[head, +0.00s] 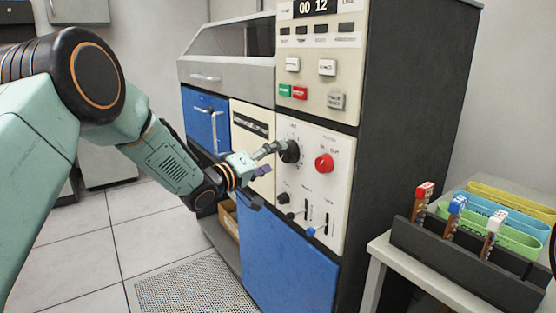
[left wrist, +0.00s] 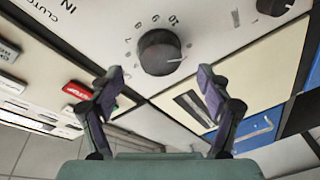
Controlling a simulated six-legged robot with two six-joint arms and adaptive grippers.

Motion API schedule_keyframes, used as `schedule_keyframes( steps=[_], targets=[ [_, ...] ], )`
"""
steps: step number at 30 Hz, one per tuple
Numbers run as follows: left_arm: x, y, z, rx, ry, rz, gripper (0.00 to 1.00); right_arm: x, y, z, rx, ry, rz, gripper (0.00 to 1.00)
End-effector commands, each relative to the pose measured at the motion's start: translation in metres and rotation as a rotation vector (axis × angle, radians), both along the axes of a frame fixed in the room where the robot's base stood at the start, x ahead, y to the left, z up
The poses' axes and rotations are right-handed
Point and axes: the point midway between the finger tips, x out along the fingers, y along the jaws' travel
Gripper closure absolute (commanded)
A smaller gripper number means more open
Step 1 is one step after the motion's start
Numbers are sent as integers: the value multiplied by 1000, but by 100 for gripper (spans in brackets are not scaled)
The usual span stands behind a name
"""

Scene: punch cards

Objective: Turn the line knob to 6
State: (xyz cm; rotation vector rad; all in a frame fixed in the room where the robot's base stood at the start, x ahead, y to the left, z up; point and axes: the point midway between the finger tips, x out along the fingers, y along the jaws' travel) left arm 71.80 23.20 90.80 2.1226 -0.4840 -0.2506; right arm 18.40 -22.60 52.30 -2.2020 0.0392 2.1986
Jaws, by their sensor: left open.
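The line knob appears to be the round black knob (head: 289,151) on the cream panel of the machine. It also shows in the left wrist view (left wrist: 160,52), ringed by printed numbers, of which 10, 9 and 8 read most clearly. Its white pointer line points to the right in that view, away from those numbers; the exact number it marks is not clear. My left gripper (head: 272,160) is open and empty, facing the knob. In the left wrist view its two fingers (left wrist: 160,76) stand apart on either side, just short of the knob.
A red knob (head: 324,163) is close to the right of the black knob. Smaller knobs and slider levers (head: 307,212) are below. Push buttons (head: 300,92) and a display reading 00 12 are above. A rack with card trays (head: 470,262) stands at the right.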

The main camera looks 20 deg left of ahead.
Motion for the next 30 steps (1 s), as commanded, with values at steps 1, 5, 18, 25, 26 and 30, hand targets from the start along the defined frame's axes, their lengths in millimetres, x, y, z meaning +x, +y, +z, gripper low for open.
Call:
schedule_keyframes(
  steps=[1, 5, 18, 25, 26, 30],
  targets=[
    [7, -5, -3, 5, -1, -4, 22, 0, 0, -5, 0, 0, 0, 60],
    [20, -9, -2, 4, 0, -2, 22, 0, 0, -9, 0, 0, -1, 60],
    [29, -10, 0, 1, 0, 1, 22, 0, 0, -11, 0, 0, 0, 60],
    [29, -10, 0, 1, 0, 1, 39, 0, 0, -11, 0, 0, 0, 60],
    [29, -10, 0, 1, 0, 1, 42, 0, 0, -11, 0, 0, 0, 60],
    [29, -10, 0, 1, 0, 1, 54, 0, 0, -11, 0, 0, 0, 60]
  ],
)
